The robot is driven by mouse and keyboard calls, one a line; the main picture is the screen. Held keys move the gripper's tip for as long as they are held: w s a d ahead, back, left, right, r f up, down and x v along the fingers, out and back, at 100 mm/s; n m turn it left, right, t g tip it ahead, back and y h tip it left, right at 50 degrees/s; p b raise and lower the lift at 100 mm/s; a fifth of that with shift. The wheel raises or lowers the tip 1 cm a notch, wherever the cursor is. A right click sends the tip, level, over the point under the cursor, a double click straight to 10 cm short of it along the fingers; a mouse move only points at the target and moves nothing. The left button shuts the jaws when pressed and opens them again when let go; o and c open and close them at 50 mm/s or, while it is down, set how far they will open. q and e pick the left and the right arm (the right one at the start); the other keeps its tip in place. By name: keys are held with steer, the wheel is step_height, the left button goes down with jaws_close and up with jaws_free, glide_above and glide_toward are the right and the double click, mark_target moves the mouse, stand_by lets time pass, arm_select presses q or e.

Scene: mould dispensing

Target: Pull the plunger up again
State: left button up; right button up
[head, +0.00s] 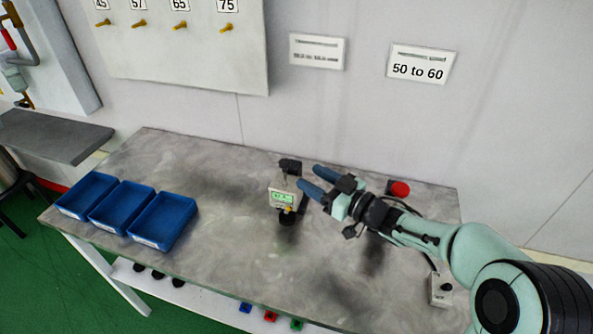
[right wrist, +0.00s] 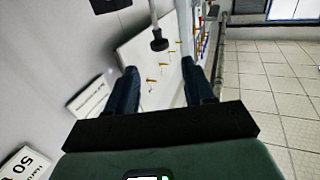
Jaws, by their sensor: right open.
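A small measuring device with a lit green display (head: 283,198) stands on the grey table, with a black part (head: 290,165) at its top. My right gripper (head: 312,180) has two dark blue fingers. It is open and empty, just right of the device, with its fingers pointing at it. In the right wrist view the gripper (right wrist: 158,68) shows its fingers apart with nothing between them. A grey rod with a black knob (right wrist: 158,42) shows beyond the fingertips; I take it to be the plunger, and it looks apart from the fingers. My left gripper is not in view.
Three blue trays (head: 163,221) stand at the table's left. A red button (head: 399,188) sits behind my right arm, and a small white box (head: 440,290) at the right. The table (head: 225,265) is clear between trays and device. A pegboard (head: 190,50) hangs on the wall.

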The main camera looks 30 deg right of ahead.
steer(key=shift+v, duration=1.9)
